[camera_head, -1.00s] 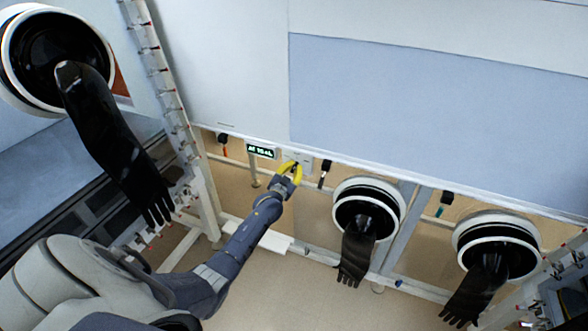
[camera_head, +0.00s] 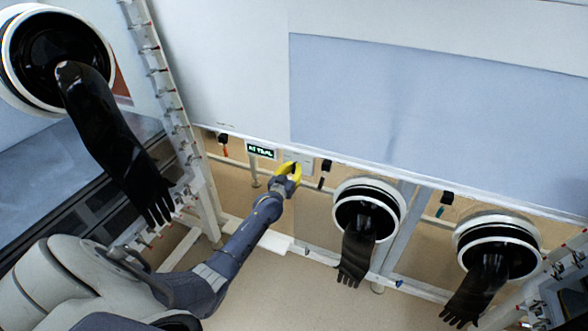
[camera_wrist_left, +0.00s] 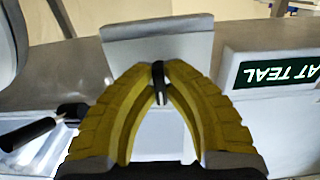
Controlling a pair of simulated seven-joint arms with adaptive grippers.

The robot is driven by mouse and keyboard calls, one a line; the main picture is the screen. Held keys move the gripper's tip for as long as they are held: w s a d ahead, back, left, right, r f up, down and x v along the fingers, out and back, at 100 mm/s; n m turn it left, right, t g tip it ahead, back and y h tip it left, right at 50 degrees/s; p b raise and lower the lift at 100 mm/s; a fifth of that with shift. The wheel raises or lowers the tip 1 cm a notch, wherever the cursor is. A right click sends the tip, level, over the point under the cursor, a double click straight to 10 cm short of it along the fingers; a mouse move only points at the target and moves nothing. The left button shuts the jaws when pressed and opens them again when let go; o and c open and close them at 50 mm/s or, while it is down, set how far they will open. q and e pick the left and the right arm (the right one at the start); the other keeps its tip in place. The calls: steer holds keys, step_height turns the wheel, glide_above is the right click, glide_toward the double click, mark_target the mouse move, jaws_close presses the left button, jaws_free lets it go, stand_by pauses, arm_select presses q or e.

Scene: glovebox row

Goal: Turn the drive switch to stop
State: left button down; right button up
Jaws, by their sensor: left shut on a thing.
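The drive switch is a small black knob (camera_wrist_left: 160,82) on a pale grey plate (camera_wrist_left: 158,48), seen in the left wrist view. My left gripper (camera_head: 292,168), with yellow fingers, reaches up to the plate under the wall panel. In the left wrist view its fingertips (camera_wrist_left: 159,76) are shut on the black knob, one on each side. The fingers cover part of the plate, and any markings for the knob's positions cannot be read. My right gripper is not in view.
Black glove ports (camera_head: 368,207) hang right of my left arm, and another long glove (camera_head: 115,140) hangs at left. A black-handled part (camera_wrist_left: 45,125) sits close to my left fingers. A white upright frame (camera_head: 180,120) stands left of the display.

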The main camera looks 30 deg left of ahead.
arm_select(q)
steer(key=c, duration=1.5)
jaws_free()
steer(key=shift+s, duration=0.15)
steer(key=s, duration=0.4)
steer(key=s+d, duration=0.1)
steer(key=s, duration=0.2)
steer(key=s+d, duration=0.1)
steer(key=s, duration=0.3)
steer(key=shift+s, duration=0.3)
